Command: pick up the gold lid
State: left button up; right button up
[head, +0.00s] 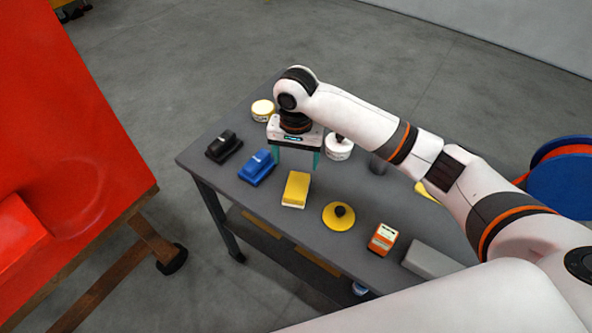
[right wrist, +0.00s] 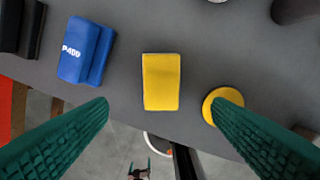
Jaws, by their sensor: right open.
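In the right wrist view the yellow block (right wrist: 161,82) shows between the open fingertips (right wrist: 161,106). The gold-lidded tin is not visible there.
On the grey table (head: 215,178) are a black block (head: 223,147), a blue block (head: 257,167), a yellow disc with a dark knob (head: 339,217), an orange box (head: 382,239) and a grey block (head: 430,262). A large red nosecone (head: 75,120) stands left.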

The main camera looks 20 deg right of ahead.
aim_at(338, 216)
jog(key=z, duration=0.95)
